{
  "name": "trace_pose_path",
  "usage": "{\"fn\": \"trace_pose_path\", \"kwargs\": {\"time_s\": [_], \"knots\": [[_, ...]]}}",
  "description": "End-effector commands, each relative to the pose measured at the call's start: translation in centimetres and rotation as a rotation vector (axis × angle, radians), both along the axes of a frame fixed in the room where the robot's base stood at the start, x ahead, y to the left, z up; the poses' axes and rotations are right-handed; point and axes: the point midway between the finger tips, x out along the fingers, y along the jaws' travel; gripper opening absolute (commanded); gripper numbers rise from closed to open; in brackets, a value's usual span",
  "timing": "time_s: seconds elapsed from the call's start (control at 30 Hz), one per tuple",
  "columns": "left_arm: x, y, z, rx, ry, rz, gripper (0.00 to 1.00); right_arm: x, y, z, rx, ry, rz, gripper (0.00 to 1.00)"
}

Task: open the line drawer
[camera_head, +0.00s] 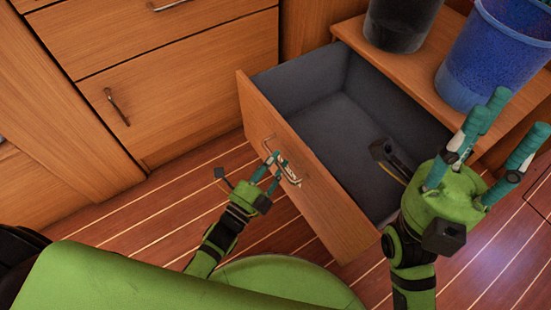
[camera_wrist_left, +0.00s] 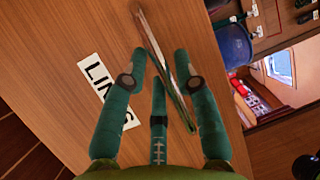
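The wooden line drawer (camera_head: 325,205) stands pulled well out, and its grey inside (camera_head: 345,125) looks empty where visible. My right gripper (camera_head: 500,125) is open and empty, above the drawer's right end.
A dark bucket (camera_head: 400,25) and a blue bucket (camera_head: 492,55) stand on the wooden top (camera_head: 425,75) behind the drawer. Closed wooden cabinets (camera_head: 185,90) with handles stand to the left. The striped floor (camera_head: 170,195) before the drawer is clear apart from my own body.

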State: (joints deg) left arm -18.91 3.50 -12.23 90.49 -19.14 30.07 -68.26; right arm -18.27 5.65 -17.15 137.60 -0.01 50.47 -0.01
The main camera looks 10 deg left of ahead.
Motion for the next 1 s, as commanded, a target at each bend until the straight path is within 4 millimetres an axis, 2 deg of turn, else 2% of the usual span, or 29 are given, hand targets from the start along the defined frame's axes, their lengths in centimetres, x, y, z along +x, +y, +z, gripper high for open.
{"fn": "trace_pose_path", "kwargs": {"time_s": [0.3,0.5,0.7,1.0], "knots": [[-6.0,2.4,-1.2,0.002,0.006,0.001,0.30,-0.1,0.0,0.0,0.001,0.001,0.001,0.40],[-9.0,3.6,-1.7,0.001,0.002,0.000,0.30,-0.1,0.0,0.0,0.002,0.002,0.001,0.40],[-10.1,4.1,-1.9,0.001,0.000,0.000,0.30,-0.1,0.0,0.0,0.002,0.002,0.001,0.40],[-10.2,4.1,-1.9,0.001,-0.001,0.000,0.30,-0.1,0.0,0.0,0.002,0.002,0.001,0.40]]}}
